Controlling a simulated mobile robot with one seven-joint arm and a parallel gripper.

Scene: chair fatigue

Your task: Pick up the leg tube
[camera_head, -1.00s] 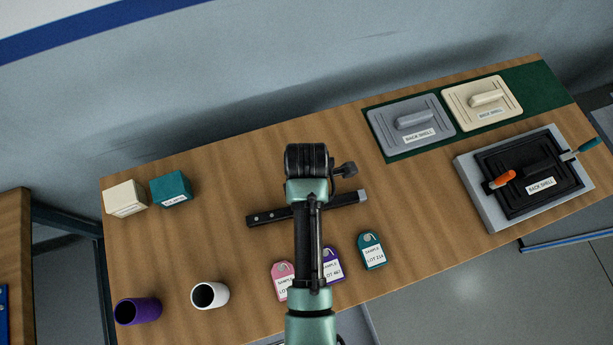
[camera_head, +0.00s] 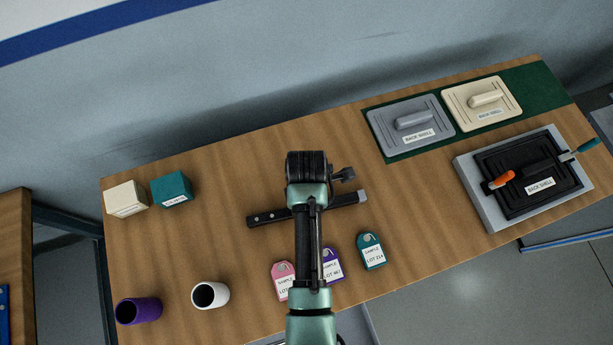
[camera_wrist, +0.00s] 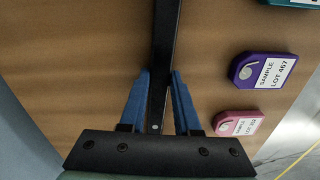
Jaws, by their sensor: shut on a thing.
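The leg tube is a long black bar (camera_head: 268,216) lying across the middle of the wooden table, with a grey end at its right. My arm covers its middle in the head view. In the wrist view the tube (camera_wrist: 166,40) runs down between the two blue fingers of my gripper (camera_wrist: 160,95). The fingers are shut on the tube, one on each side. I cannot tell any gap between the tube and the table.
Pink, purple and teal sample tags (camera_head: 371,251) lie just in front of the tube. White and purple cups (camera_head: 210,294) and two small boxes (camera_head: 171,188) are at left. Back shells (camera_head: 411,125) lie on a green mat, and a clamped black one (camera_head: 520,200) sits at right.

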